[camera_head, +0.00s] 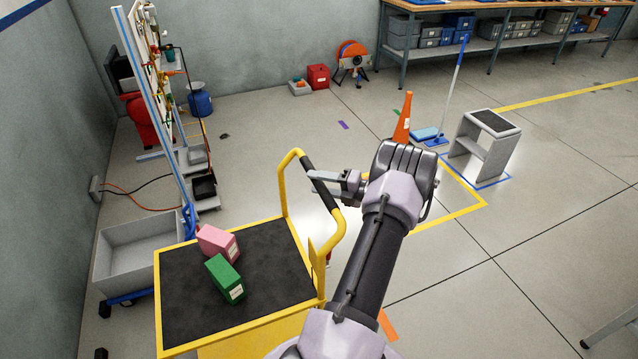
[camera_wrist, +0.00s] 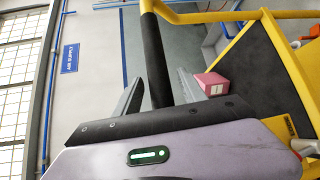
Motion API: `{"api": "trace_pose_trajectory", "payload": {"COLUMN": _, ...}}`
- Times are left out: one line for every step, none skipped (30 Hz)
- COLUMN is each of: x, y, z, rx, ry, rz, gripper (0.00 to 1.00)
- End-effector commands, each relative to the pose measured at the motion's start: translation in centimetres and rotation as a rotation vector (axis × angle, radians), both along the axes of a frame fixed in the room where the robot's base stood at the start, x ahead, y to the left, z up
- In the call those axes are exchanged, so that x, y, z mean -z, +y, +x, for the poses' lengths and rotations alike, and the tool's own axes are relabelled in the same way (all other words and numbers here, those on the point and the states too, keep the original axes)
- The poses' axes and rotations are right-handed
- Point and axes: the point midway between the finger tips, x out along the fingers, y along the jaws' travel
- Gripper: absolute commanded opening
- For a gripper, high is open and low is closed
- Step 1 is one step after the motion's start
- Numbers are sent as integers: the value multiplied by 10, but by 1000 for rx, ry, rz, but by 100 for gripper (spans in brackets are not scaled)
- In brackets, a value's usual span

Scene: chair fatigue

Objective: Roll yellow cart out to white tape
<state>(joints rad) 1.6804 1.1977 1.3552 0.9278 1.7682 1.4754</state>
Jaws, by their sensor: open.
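The yellow cart (camera_head: 275,262) stands at the lower left in the head view, with a black deck and a yellow tube handle (camera_head: 284,190). A pink box (camera_head: 218,242) and a green box (camera_head: 225,278) lie on its deck. My gripper (camera_head: 318,181) is at the handle's black grip (camera_head: 327,198). In the wrist view the black grip (camera_wrist: 154,50) passes between the two open fingers of my gripper (camera_wrist: 158,85). I cannot tell whether either finger touches it. The pink box also shows in the wrist view (camera_wrist: 211,83). I cannot make out white tape in either view.
Yellow floor tape (camera_head: 455,213), an orange cone (camera_head: 403,118) and a grey step stool (camera_head: 483,145) are beyond my arm. The floor at right is mostly clear.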

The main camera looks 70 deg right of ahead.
Motion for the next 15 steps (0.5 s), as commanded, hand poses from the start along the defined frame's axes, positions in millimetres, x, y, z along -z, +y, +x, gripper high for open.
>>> {"api": "trace_pose_trajectory", "payload": {"x": 0, "y": 0, "z": 0, "rx": 0, "ry": 0, "rz": 0, "gripper": 49}}
{"api": "trace_pose_trajectory", "payload": {"x": 0, "y": 0, "z": 0, "rx": 0, "ry": 0, "rz": 0, "gripper": 49}}
{"api": "trace_pose_trajectory", "payload": {"x": 0, "y": 0, "z": -1, "rx": 0, "ry": 0, "rz": 0, "gripper": 49}}
{"api": "trace_pose_trajectory", "payload": {"x": -1, "y": 0, "z": -3, "rx": 1, "ry": 0, "rz": 0, "gripper": 49}}
{"api": "trace_pose_trajectory", "payload": {"x": -2, "y": 0, "z": -5, "rx": 1, "ry": 0, "rz": 0, "gripper": 49}}
{"api": "trace_pose_trajectory", "payload": {"x": -3, "y": 0, "z": -11, "rx": 2, "ry": 1, "rz": -1, "gripper": 49}}
{"api": "trace_pose_trajectory", "payload": {"x": -4, "y": 1, "z": -16, "rx": 3, "ry": 1, "rz": -1, "gripper": 49}}
{"api": "trace_pose_trajectory", "payload": {"x": -5, "y": 1, "z": -23, "rx": 3, "ry": 1, "rz": 0, "gripper": 49}}
{"api": "trace_pose_trajectory", "payload": {"x": -7, "y": 2, "z": -33, "rx": 5, "ry": -1, "rz": 0, "gripper": 49}}
{"api": "trace_pose_trajectory", "payload": {"x": -8, "y": 3, "z": -41, "rx": 4, "ry": 0, "rz": 0, "gripper": 49}}
{"api": "trace_pose_trajectory", "payload": {"x": -10, "y": 3, "z": -50, "rx": 5, "ry": -1, "rz": 0, "gripper": 49}}
{"api": "trace_pose_trajectory", "payload": {"x": -12, "y": 5, "z": -62, "rx": 5, "ry": 0, "rz": -1, "gripper": 49}}
{"api": "trace_pose_trajectory", "payload": {"x": -13, "y": 5, "z": -71, "rx": 5, "ry": 0, "rz": -1, "gripper": 49}}
{"api": "trace_pose_trajectory", "payload": {"x": -14, "y": 6, "z": -80, "rx": 5, "ry": 0, "rz": -1, "gripper": 49}}
{"api": "trace_pose_trajectory", "payload": {"x": -16, "y": 7, "z": -93, "rx": 5, "ry": -1, "rz": 0, "gripper": 49}}
